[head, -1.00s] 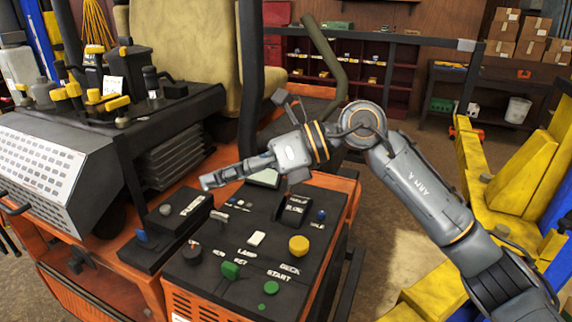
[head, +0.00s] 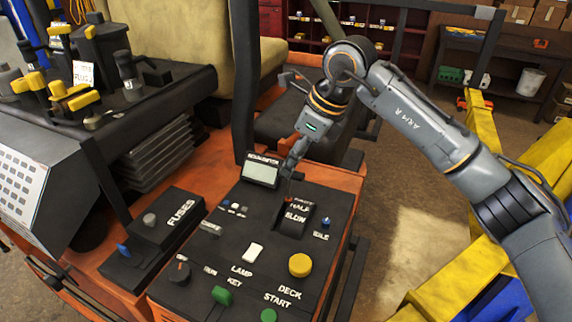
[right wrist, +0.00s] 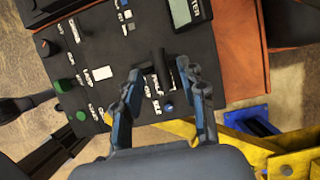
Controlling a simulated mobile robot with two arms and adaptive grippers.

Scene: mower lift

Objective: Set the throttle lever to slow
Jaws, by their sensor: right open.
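The throttle (head: 292,222) is a raised black block on the dark control panel (head: 225,262), with FAST, HALF and SLOW lettering beside it. In the right wrist view the dark throttle part (right wrist: 158,62) shows between the two fingers. Its lever is small and dark, and I cannot tell its exact setting. My right gripper (head: 289,173) points down just above and behind the throttle's far end. In the right wrist view my right gripper (right wrist: 161,74) is open, its fingers on either side of the throttle. Contact cannot be made out. My left gripper is not in view.
Close by are a blue idle knob (head: 325,223), a yellow deck knob (head: 300,265), a white lamp switch (head: 253,253) and a green key (head: 222,295). A display (head: 261,170) stands behind the panel. A dark upright post (head: 243,80) rises left of my right arm.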

